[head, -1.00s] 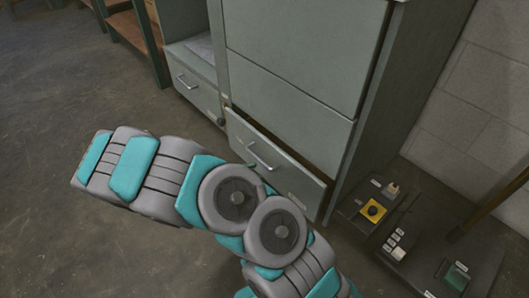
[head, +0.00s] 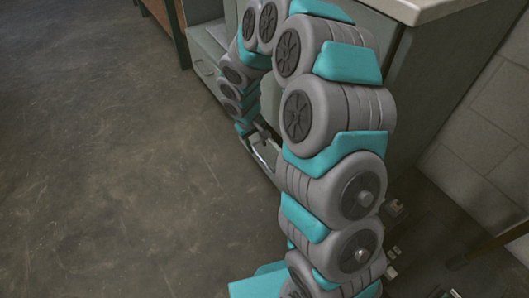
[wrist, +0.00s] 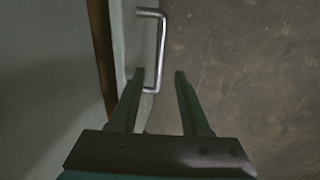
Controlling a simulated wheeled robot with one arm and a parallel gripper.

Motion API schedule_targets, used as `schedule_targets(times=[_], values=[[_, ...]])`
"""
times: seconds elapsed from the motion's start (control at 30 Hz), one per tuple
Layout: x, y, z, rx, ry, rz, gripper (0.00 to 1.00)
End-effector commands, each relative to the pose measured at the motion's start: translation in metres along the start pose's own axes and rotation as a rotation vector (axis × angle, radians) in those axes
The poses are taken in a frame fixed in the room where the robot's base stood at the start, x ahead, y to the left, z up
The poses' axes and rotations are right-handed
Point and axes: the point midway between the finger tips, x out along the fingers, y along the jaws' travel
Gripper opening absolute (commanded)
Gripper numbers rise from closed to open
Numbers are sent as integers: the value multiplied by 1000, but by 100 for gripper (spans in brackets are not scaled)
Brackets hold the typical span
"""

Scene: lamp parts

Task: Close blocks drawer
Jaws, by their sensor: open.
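The grey drawer (wrist: 133,40) is partly open, and a brown inner edge (wrist: 101,50) shows behind its front in the wrist view. Its silver bar handle (wrist: 161,45) stands out from the front. My gripper (wrist: 159,76) is open and empty. Its two fingers lie on either side of the near end of the handle in the picture; I cannot tell whether they touch it. In the head view the handle (head: 263,160) shows low on the cabinet, beside my arm. My arm hides most of the drawer and my gripper there.
The grey cabinet (head: 410,85) stands behind my arm, with a pale top (head: 425,8). A lower unit with another drawer (head: 207,72) is to its left. Several small items lie on a dark surface at the lower right. The floor (head: 110,150) at left is clear.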

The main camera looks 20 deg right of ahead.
Motion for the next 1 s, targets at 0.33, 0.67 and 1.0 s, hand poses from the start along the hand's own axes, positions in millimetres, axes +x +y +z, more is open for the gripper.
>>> schedule_targets(times=[0.33, 0.67, 1.0], values=[[53, 0, 2, -3, -7, 2, 47], [67, 1, 2, -4, -5, 3, 47], [67, 0, 2, -4, -5, 3, 28]])
